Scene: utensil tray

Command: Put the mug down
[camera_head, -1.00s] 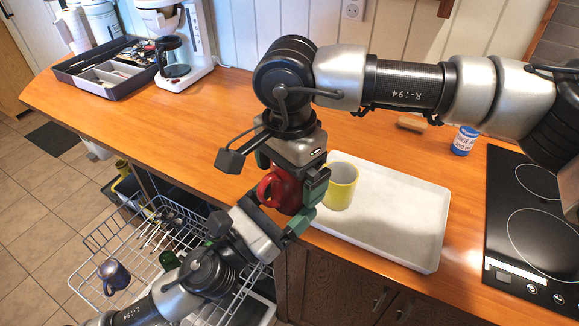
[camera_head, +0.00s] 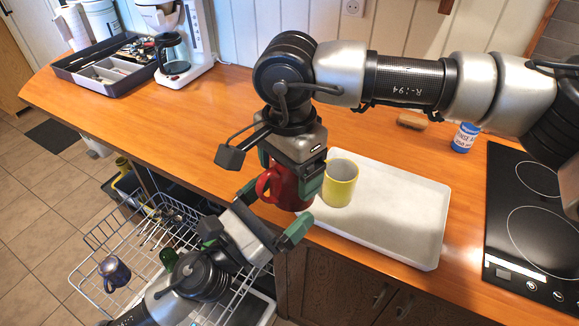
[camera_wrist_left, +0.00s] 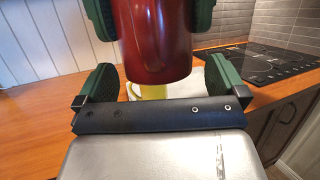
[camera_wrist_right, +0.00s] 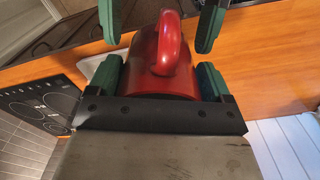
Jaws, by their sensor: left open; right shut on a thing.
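A red mug (camera_head: 284,190) is held by my right gripper (camera_head: 292,180) at the counter's front edge, beside the white tray. In the right wrist view the mug (camera_wrist_right: 160,70) sits between the green fingers, its handle toward the camera. My left gripper (camera_head: 270,212) is open just below and in front of the mug. In the left wrist view the left fingers (camera_wrist_left: 155,88) stand apart, with the mug (camera_wrist_left: 152,40) beyond them and clear of them. A yellow mug (camera_head: 341,186) stands upright on the tray's left part.
The white tray (camera_head: 410,215) is bare to the right of the yellow mug. A black hob (camera_head: 530,225) lies at right. A wire dishwasher rack (camera_head: 95,275) with a dark mug (camera_head: 114,272) is below left. A coffee maker (camera_head: 180,45) and utensil tray (camera_head: 105,70) stand back left.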

